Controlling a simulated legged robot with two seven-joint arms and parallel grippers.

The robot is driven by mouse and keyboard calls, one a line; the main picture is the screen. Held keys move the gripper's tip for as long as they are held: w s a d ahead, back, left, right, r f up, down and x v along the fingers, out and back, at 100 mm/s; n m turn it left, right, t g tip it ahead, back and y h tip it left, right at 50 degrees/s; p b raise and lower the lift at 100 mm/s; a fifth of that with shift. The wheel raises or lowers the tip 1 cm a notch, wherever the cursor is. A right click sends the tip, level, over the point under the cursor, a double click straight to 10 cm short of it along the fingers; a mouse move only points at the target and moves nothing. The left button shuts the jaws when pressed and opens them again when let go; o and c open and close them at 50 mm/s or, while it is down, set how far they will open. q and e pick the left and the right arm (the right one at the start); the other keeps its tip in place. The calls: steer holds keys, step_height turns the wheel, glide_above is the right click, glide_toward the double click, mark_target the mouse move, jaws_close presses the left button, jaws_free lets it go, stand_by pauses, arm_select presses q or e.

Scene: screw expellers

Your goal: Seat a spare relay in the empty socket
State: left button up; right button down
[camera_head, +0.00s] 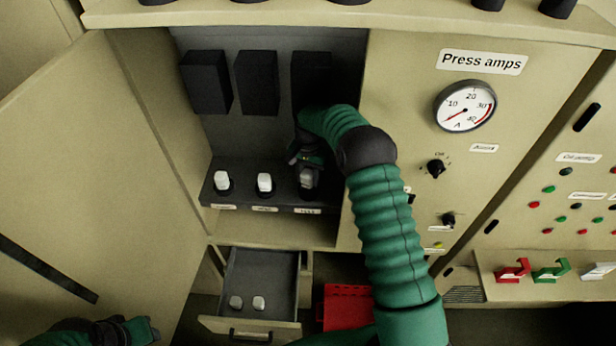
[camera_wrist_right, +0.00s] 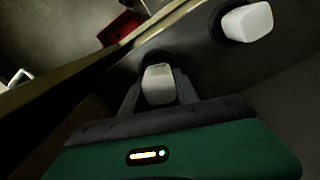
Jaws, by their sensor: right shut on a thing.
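My right gripper (camera_head: 307,172) is at the right-hand position of the dark socket strip (camera_head: 243,194), inside the open cabinet. It is shut on a white relay (camera_head: 306,183), which shows between its fingers in the right wrist view (camera_wrist_right: 158,84). The relay is at the right socket, mostly hidden by the gripper; I cannot tell whether it is fully down. Two other white relays, left (camera_head: 221,181) and middle (camera_head: 264,183), stand upright on the strip. Two spare relays (camera_head: 236,302) (camera_head: 258,303) lie in the open drawer. My left gripper (camera_head: 140,331) is at the bottom left, its jaws unclear.
Three dark boxes (camera_head: 257,82) hang on the cabinet's back panel above the strip. The open door (camera_head: 90,170) fills the left. A red bin (camera_head: 346,306) sits right of the drawer (camera_head: 250,330). The meter panel (camera_head: 420,200) stands to the right of my right arm.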

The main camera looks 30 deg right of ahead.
mark_target(309, 173)
steer(key=shift+d, duration=0.1)
stand_by(0.5)
steer(key=shift+r, duration=0.15)
steer(key=shift+r+p, duration=0.55)
steer(key=shift+r, duration=0.1)
stand_by(0.5)
steer(key=c, duration=1.2)
jaws_free()
step_height(309, 173, up, 11)
steer(key=p, duration=0.7)
